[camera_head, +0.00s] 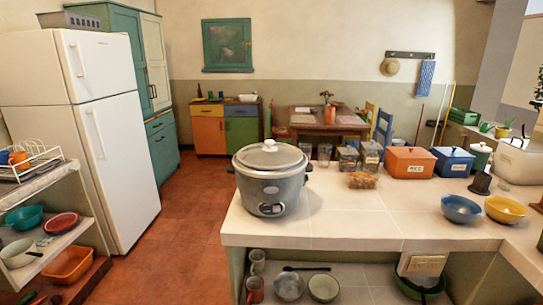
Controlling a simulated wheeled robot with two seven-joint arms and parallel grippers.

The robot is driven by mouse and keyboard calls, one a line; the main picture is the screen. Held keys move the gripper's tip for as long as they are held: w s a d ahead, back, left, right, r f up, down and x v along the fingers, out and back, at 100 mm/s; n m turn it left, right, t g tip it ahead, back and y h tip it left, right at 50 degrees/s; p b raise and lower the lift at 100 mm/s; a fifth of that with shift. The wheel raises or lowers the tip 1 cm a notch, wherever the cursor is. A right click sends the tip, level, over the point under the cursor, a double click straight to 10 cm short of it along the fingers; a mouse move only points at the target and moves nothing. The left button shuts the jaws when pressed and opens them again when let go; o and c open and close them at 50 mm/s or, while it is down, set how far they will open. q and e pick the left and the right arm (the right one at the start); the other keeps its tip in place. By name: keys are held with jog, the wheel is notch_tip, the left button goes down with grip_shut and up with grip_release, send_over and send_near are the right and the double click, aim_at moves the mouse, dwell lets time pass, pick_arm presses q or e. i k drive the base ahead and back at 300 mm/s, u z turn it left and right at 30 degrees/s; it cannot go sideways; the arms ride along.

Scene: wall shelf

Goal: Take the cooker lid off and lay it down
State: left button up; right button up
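A grey rice cooker (271,190) stands upright near the left end of the tiled counter. Its lid (270,154) sits on top of it, with a pale round knob (270,145) at the centre. The lid appears closed on the pot. Neither of my grippers shows in the head view.
The counter (350,220) has free room right of the cooker. Behind that stand glass jars (348,158), an orange box (409,162) and a blue box (453,162). A blue bowl (461,209) and a yellow bowl (506,210) are at the right. Dishes fill the shelf below.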

aim_at(268, 154)
jog(key=z, duration=0.55)
jog(key=i, duration=0.5)
jog(key=z, duration=0.9)
jog(key=i, duration=0.75)
jog(key=u, duration=0.6)
jog(key=i, duration=0.55)
jog(key=u, duration=0.5)
